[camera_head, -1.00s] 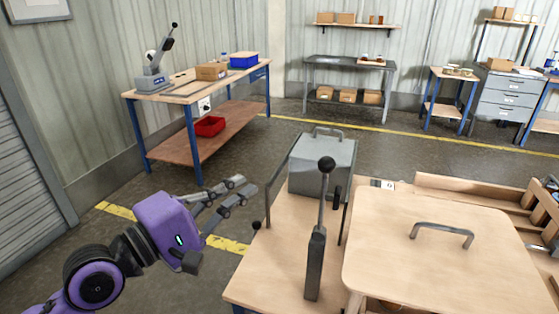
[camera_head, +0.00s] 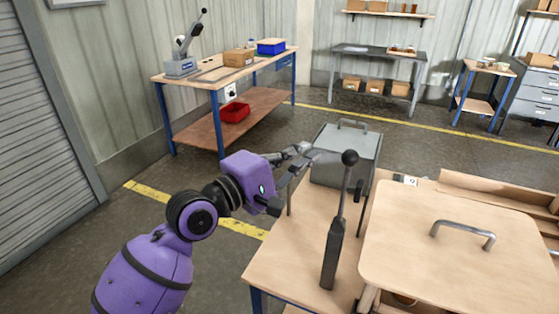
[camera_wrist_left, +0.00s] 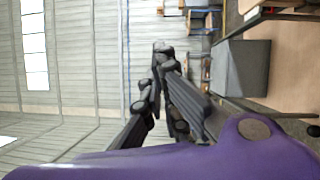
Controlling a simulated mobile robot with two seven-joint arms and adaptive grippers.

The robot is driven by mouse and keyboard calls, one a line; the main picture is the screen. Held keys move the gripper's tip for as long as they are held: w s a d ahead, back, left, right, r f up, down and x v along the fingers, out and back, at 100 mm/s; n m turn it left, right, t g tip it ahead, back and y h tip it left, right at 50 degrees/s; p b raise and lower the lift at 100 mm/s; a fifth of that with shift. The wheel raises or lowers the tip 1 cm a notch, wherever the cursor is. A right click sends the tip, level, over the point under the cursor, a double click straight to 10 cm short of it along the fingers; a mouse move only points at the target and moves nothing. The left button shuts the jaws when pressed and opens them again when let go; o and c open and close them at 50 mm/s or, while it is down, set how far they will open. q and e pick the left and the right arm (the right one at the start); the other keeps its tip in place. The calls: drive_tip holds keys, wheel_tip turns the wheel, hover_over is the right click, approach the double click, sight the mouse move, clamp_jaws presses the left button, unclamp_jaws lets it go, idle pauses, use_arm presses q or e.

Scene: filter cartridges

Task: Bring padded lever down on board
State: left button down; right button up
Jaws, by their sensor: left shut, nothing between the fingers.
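A dark lever (camera_head: 335,245) with a black ball knob stands upright on the near wooden table (camera_head: 290,255). I cannot make out a pad on it. A flat wooden board (camera_head: 420,270) with a grey bar handle (camera_head: 462,234) lies to the right of the lever. My left gripper (camera_head: 312,156) is shut and empty, left of the knob and in front of the grey box's left side. The gripper also shows in the left wrist view (camera_wrist_left: 162,52), fingers together. My right gripper is not in view.
A grey metal box (camera_head: 345,150) with a top handle stands behind the lever; it also shows in the left wrist view (camera_wrist_left: 245,68). A wooden tray edge (camera_head: 500,195) lies behind the board. A workbench (camera_head: 190,82) stands further back left, with open floor between.

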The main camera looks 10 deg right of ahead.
use_arm(q)
drive_tip(key=s+d, duration=0.1)
drive_tip(key=s+d+p, duration=0.1)
drive_tip(key=s, duration=0.1)
drive_tip(key=shift+d+r, duration=0.15)
drive_tip(key=shift+r, duration=0.15)
